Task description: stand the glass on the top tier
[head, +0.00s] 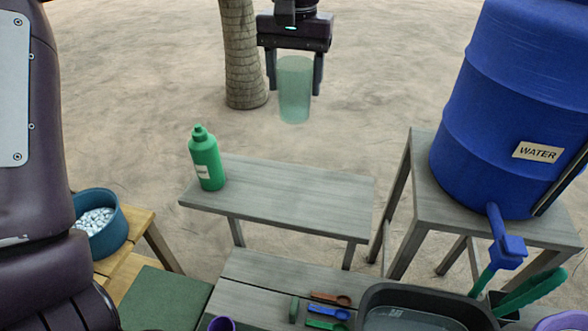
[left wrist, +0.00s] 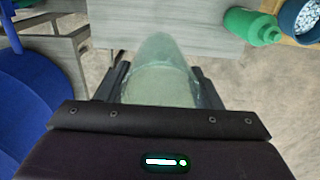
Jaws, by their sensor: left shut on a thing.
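A translucent pale green glass (head: 294,90) is held upright between the fingers of my left gripper (head: 294,80), which is shut on it. In the head view the gripper and glass are high up, beyond the raised grey wooden top tier (head: 290,195). In the left wrist view the glass (left wrist: 162,75) fills the space between the fingers, with the tier's grey top (left wrist: 150,20) beyond it. A green bottle (head: 206,160) stands at the left end of the top tier; the rest of that board is bare. My right gripper is not in view.
A blue water barrel (head: 510,110) with a tap sits on a grey stand at right. The lower tier (head: 250,300) holds colored spoons and a dark basin (head: 420,305). A blue bowl of white pebbles (head: 98,222) stands at left. A tree trunk (head: 242,60) rises behind.

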